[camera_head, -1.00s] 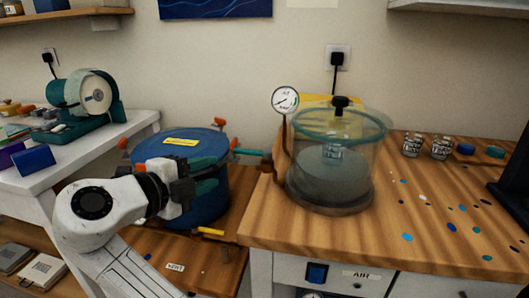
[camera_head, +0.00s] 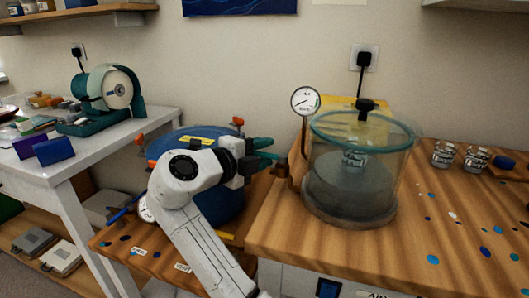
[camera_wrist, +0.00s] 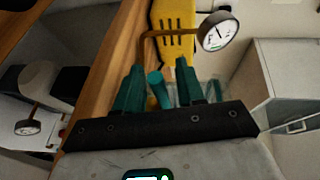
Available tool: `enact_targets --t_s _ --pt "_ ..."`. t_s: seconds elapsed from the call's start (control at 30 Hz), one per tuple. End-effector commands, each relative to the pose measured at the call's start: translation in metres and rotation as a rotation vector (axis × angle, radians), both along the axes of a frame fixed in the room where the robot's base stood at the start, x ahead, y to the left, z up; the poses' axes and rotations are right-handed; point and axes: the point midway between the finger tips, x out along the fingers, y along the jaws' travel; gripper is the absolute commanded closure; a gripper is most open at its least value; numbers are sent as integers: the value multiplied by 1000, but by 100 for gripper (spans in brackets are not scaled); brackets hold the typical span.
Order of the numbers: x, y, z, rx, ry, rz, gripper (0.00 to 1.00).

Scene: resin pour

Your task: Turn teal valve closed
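The teal valve handle (camera_wrist: 155,78) shows in the wrist view as a short rounded bar between my gripper's two teal fingers. My gripper (camera_wrist: 159,66) is open, with a gap visible beside the handle; I cannot tell whether either finger touches it. In the head view my gripper (camera_head: 274,148) reaches right, just short of the brass valve body (camera_head: 281,170) beside the clear vacuum chamber (camera_head: 340,190). The handle is mostly hidden by the fingers there. A copper pipe rises from the valve to a round gauge (camera_head: 305,100), which also shows in the wrist view (camera_wrist: 218,32).
A blue pressure pot (camera_head: 225,205) with orange knobs stands behind my arm. The chamber stands on the wooden bench (camera_head: 300,245). Cups (camera_head: 444,153) stand at the right. A white table (camera_head: 85,165) with a teal grinder (camera_head: 105,95) is at the left.

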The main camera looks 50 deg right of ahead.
Motion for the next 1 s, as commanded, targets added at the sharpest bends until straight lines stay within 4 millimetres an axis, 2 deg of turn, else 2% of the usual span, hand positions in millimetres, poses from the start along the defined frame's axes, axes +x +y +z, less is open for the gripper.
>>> enact_targets --t_s 0.13,0.4,0.8,1.0 --pt "-1 -8 -2 0 0 -2 62" --pt "-1 -8 -2 0 0 -1 62" --pt "-1 -8 -2 1 1 -1 100" --pt "-1 -8 -2 1 1 -1 100"
